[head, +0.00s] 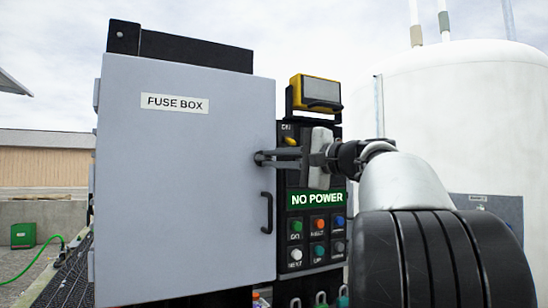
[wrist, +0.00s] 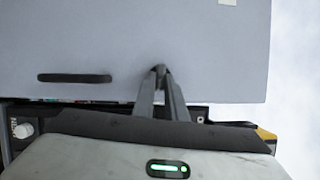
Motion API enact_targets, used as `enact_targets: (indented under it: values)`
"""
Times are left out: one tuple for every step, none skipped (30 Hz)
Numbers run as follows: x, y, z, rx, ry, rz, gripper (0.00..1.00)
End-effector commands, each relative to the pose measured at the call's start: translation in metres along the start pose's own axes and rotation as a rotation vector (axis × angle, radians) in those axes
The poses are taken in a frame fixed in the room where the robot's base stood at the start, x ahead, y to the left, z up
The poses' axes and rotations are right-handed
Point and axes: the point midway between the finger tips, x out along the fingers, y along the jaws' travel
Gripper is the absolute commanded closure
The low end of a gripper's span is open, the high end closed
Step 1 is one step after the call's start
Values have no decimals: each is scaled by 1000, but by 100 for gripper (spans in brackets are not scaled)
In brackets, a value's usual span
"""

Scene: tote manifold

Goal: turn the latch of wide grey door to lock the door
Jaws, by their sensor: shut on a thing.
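The wide grey door (head: 185,190) bears a "FUSE BOX" label and looks closed over the front of its box. It also fills the top of the wrist view (wrist: 100,35). A dark bar handle (head: 267,212) is on its right side and also shows in the wrist view (wrist: 75,78). My gripper (head: 260,158) reaches in from the right to the door's right edge, above the handle. In the wrist view its fingertips (wrist: 160,72) come together on a small dark latch (wrist: 158,67). The fingers mostly hide the latch, so its angle cannot be told.
Right of the door is a dark panel with coloured buttons (head: 320,224) and a "NO POWER" sign (head: 316,198). A yellow-framed unit (head: 316,92) stands above it. A white tank (head: 460,110) is behind at right. A green box (head: 23,235) with a hose lies at far left.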

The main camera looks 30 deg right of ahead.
Motion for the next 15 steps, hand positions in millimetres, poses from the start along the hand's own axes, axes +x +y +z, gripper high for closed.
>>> enact_targets:
  values:
    - [0, -3, 1, -23, -1, 5, 100]
    - [0, -4, 1, -35, -1, 11, 100]
    - [0, -3, 1, -50, -1, 17, 100]
    - [0, -3, 1, -60, -1, 21, 100]
    - [0, -3, 1, -68, -2, 25, 100]
    - [0, -3, 1, -78, -2, 29, 100]
    - [0, -3, 1, -84, -2, 31, 100]
    - [0, -3, 1, -90, -2, 34, 100]
    - [0, -3, 1, -97, -2, 37, 100]
    - [0, -3, 1, -101, -2, 38, 100]
    - [0, -3, 1, -104, -2, 40, 100]
    - [0, -3, 1, -108, -2, 41, 100]
    - [0, -3, 1, -110, -2, 42, 100]
    - [0, -3, 1, -112, -2, 43, 100]
    - [0, -3, 1, -113, -2, 43, 100]
